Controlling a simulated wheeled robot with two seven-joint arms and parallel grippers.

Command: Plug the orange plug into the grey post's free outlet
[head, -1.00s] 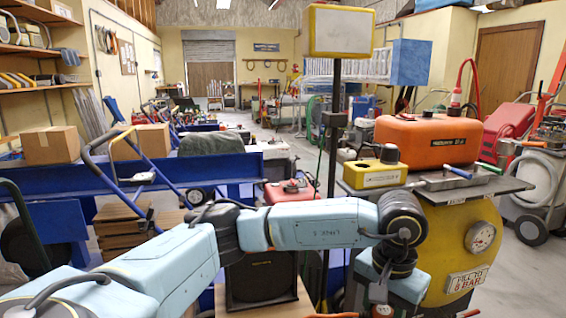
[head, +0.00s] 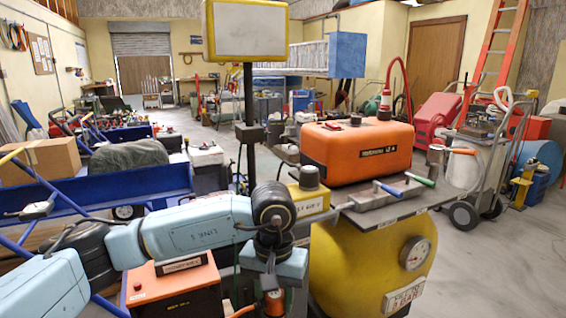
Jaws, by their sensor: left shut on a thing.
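My left arm comes in from the left, and its gripper (head: 271,290) points down near the bottom middle, in front of the yellow tank. It is shut on an orange piece, taken as the orange plug (head: 272,303), which shows only in part between the fingers. An orange cord-like strip (head: 241,312) shows beside it at the bottom edge. A dark grey post (head: 249,95) with a small box on it and a yellow-framed sign on top stands behind my arm. Its lower part is hidden, and I cannot make out a free outlet. My right gripper is out of view.
A yellow tank (head: 345,265) with a gauge stands just right of my gripper, an orange machine (head: 362,150) and tools above it. An orange-and-black box (head: 170,287) lies below my arm. A blue trolley (head: 90,193) is left. Open floor lies at the right.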

